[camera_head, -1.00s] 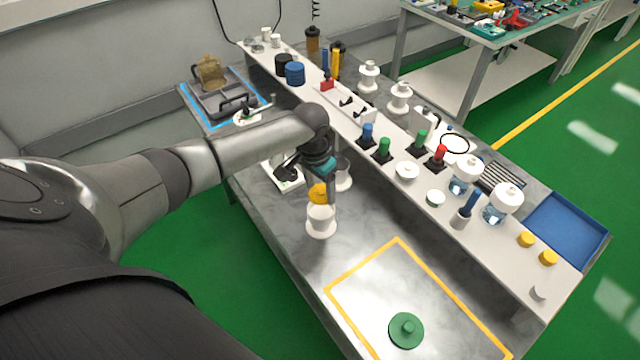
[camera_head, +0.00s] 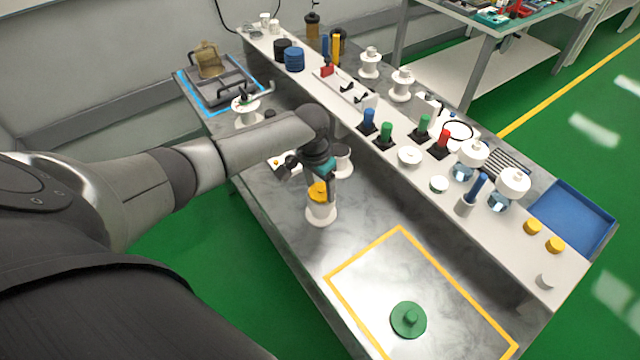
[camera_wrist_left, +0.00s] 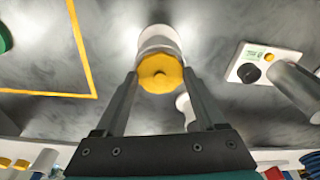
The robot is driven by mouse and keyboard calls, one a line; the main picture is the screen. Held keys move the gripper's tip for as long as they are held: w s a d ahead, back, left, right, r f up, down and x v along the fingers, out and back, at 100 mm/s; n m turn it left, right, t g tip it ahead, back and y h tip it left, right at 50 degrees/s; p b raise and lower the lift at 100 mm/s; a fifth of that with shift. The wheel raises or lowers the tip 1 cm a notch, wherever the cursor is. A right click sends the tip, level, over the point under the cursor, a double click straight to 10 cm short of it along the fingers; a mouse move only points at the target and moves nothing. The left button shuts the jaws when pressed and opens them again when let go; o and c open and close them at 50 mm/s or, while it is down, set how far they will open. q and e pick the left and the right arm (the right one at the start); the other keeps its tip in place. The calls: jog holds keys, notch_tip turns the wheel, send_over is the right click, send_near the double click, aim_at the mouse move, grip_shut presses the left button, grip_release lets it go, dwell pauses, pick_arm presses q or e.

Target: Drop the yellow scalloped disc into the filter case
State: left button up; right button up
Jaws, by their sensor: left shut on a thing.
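The yellow scalloped disc (camera_head: 318,190) is in my left gripper (camera_head: 325,181), whose fingers are shut on it. In the left wrist view the disc (camera_wrist_left: 161,73) sits between the two fingertips (camera_wrist_left: 160,78). A white round container (camera_head: 321,214), which I take to be the filter case, stands upright on the grey bench. In the head view the disc overlaps the container's top; I cannot tell whether they touch. In the left wrist view the container (camera_wrist_left: 158,38) shows beyond the disc, and its opening is hidden. My right gripper is not in view.
A raised white shelf (camera_head: 480,235) with bottles, colored pegs and yellow caps runs along the right. A green knobbed disc (camera_head: 408,320) lies inside a yellow-outlined area nearer the front. A white cup (camera_head: 341,160) stands just behind my gripper.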

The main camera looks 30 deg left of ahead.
pick_arm(q)
jog(key=o, duration=1.3)
jog(key=shift+c, duration=0.2)
notch_tip(320, 180, up, 15)
jog(key=s+p, duration=0.1)
jog(key=s, duration=0.1)
jog(key=shift+a, duration=0.15)
jog(key=shift+w, duration=0.1)
